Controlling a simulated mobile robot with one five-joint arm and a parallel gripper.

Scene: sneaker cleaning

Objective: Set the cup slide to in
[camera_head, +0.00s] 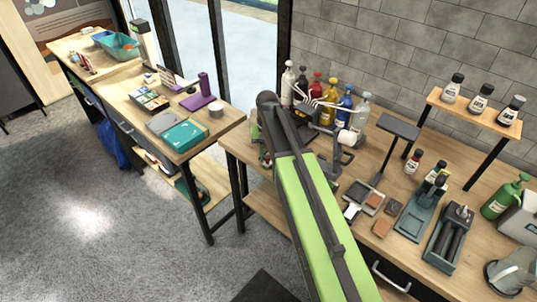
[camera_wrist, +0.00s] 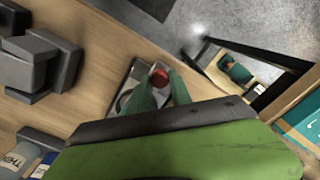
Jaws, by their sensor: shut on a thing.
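In the wrist view, my gripper (camera_wrist: 162,84) has its two green fingers closed on a small red round knob (camera_wrist: 158,76). The knob sits over a small grey metal tray-like part (camera_wrist: 136,72) near the edge of the wooden bench; this looks like the cup slide, but how far in or out it stands I cannot tell. The fingers and the green gripper body cover much of that part. In the head view my green arm hides most of this spot, and a small red bit (camera_head: 267,160) shows just left of the arm.
Pump bottles (camera_head: 327,108) stand at the back of the bench (camera_head: 235,143). A dark block-shaped fixture (camera_wrist: 40,62) stands left in the wrist view. Small trays and brushes lie right of my arm. A second table (camera_head: 135,113) stands to the left, with a floor gap between.

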